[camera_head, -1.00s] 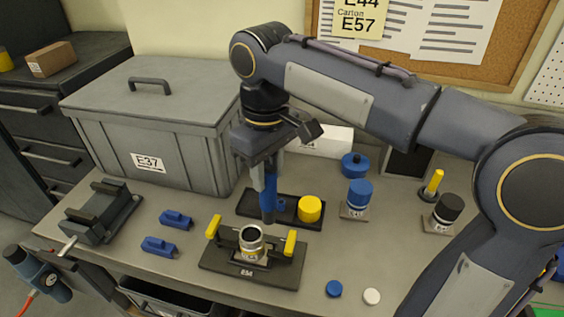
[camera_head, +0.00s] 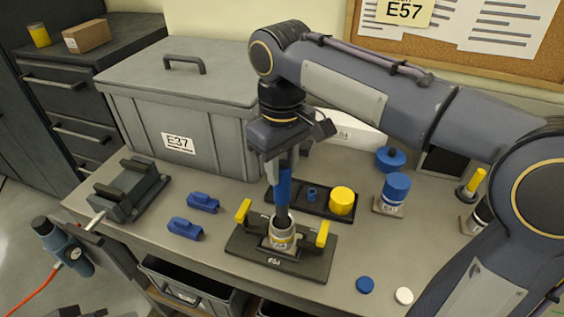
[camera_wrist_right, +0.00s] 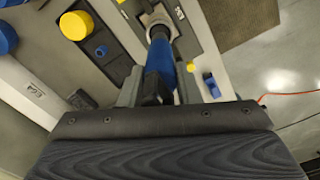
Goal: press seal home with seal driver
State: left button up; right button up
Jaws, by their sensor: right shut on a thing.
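My right gripper (camera_head: 283,170) points down in the head view, shut on the blue handle of the seal driver (camera_head: 283,187). The driver stands about upright, and its dark lower end is at the mouth of the round metal housing (camera_head: 282,240). The housing sits in the middle of a dark fixture plate (camera_head: 250,250) with a yellow clamp on each side. In the right wrist view the driver (camera_wrist_right: 160,62) runs between the fingers to the housing's pale ring (camera_wrist_right: 148,19). The seal is hidden under the driver, and I cannot tell how deep it sits. My left gripper is out of view.
Behind the fixture is a black tray (camera_head: 315,208) with a yellow cylinder (camera_head: 342,200). Blue blocks (camera_head: 185,229) lie to the left, beside a dark vise-like stand (camera_head: 130,190). A grey bin (camera_head: 180,120) stands behind. Blue and white caps (camera_head: 365,285) lie front right.

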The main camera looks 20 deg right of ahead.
aim_at(282, 184)
jog(key=shift+f, duration=0.25)
dwell(0.5)
jog(key=shift+f+b, duration=0.45)
jog(key=shift+f, duration=0.95)
dwell(1.2)
jog(key=o, duration=0.4)
jog(key=c, duration=0.4)
jog(key=shift+f, duration=0.65)
dwell(2.2)
